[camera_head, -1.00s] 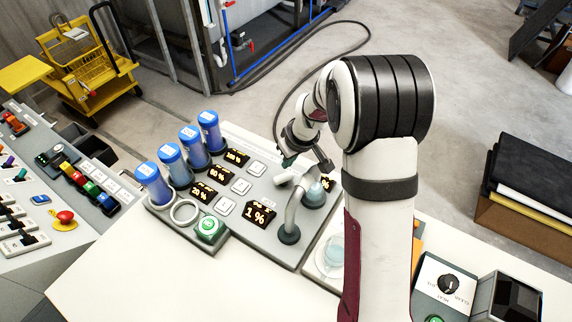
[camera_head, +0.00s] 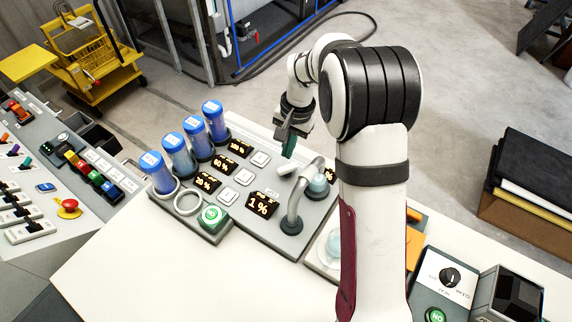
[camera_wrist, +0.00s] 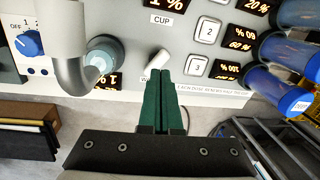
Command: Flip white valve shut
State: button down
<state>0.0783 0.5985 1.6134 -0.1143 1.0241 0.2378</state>
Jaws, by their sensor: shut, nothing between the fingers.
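The white valve (camera_head: 288,169) is a small white lever on the grey dispenser panel, beside the curved grey spout. It also shows in the wrist view (camera_wrist: 157,60), slanted, just beyond the fingertips. My gripper (camera_head: 289,153) has dark green fingers pointing down at the back of the panel, close to the lever. In the wrist view my gripper (camera_wrist: 164,75) has its fingers together, with nothing between them. Its tips look very near the lever's lower end; I cannot tell whether they touch.
The grey spout (camera_head: 294,200) curves over the panel to the lever's right, near a pale blue cup (camera_head: 318,186). Several blue-capped cylinders (camera_head: 176,155) stand on the left. Displays and white buttons lie between. A green button (camera_head: 212,216) is at the front.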

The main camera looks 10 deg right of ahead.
aim_at(287, 170)
jog(key=m+g, duration=0.1)
jog(key=m, duration=0.7)
jog(key=s+r+m+g+h, duration=0.1)
jog(key=m+g, duration=0.1)
jog(key=m, duration=0.7)
jog(key=a+r+m+g+h, duration=0.1)
jog(key=m, duration=0.7)
jog(key=shift+s+g, duration=0.15)
jog(key=shift+g, duration=0.15)
jog(key=x, duration=1)
jog(key=shift+d, duration=0.15)
jog(key=w, duration=0.3)
jog(key=shift+w+a+f, duration=0.1)
jog(key=shift+w+a, duration=0.1)
jog(key=shift+a, duration=0.2)
jog(key=shift+w, duration=0.3)
